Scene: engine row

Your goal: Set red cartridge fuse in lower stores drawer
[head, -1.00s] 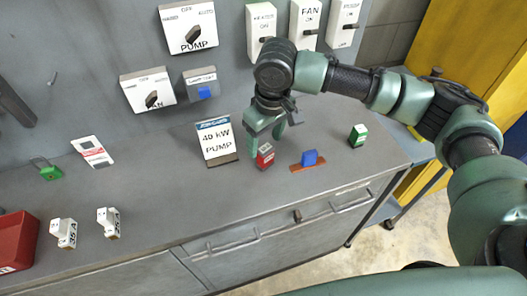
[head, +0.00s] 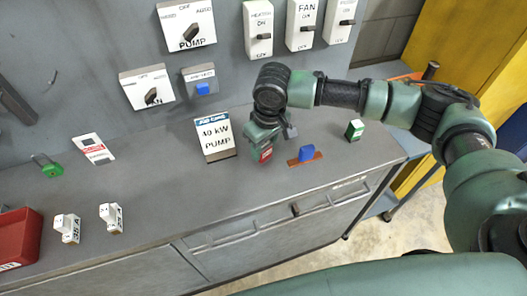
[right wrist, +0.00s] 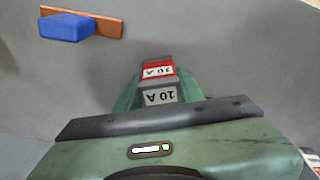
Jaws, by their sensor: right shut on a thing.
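The red cartridge fuse (head: 265,154) is at the worktop, right of the 40 kW pump sign. My right gripper (head: 264,141) is over it from above, shut on it. In the right wrist view the fuse (right wrist: 157,70) sits between the green fingers, with a red face and a pale "10 A" label. I cannot tell whether it touches the worktop. Drawer fronts with bar handles (head: 240,243) show below the worktop edge, looking shut; which is the lower stores drawer is not clear. My left gripper is not in view.
A blue block on a brown strip (head: 306,155) and a green-and-white fuse (head: 354,130) stand to the right. The pump sign (head: 215,137) stands close left. White 35 A fuses (head: 110,217) and a red bin (head: 18,238) are farther left.

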